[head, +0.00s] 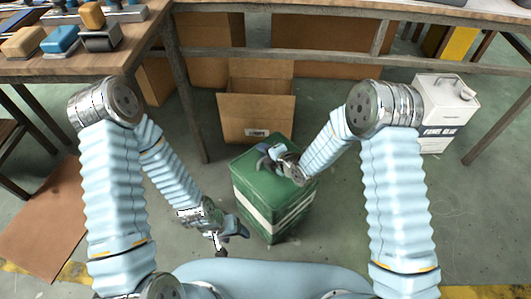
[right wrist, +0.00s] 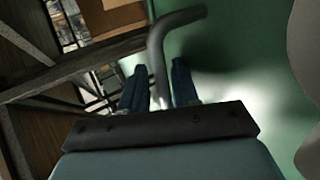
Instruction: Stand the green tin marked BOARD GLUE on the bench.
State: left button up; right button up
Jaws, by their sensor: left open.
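A green tin (head: 262,181) with white bands stands on the floor in the middle of the head view; I cannot read its marking. My right gripper (head: 267,156) is at the tin's top. In the right wrist view its two fingers (right wrist: 160,88) lie on either side of a bent grey handle (right wrist: 160,50); whether they press on it I cannot tell. The tin's green surface (right wrist: 235,70) fills the right of that view. My left gripper (head: 228,238) is open and empty, low and to the left of the tin. The bench (head: 130,55) is at the upper left.
Several stamp-like blocks (head: 62,40) occupy the bench top. An open cardboard box (head: 256,108) stands behind the tin. A white can (head: 446,105) stands at the right. A table rail (head: 290,54) crosses behind; a brown sheet (head: 42,225) lies at left.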

jog(key=shift+s+d+f, duration=0.2)
jog(key=shift+s+f, duration=0.05)
jog(key=shift+f, duration=0.2)
jog(key=shift+s+d+r, duration=0.1)
jog(key=shift+r, duration=0.05)
jog(key=v, duration=1.1)
jog(key=shift+r, duration=0.45)
dwell(0.4)
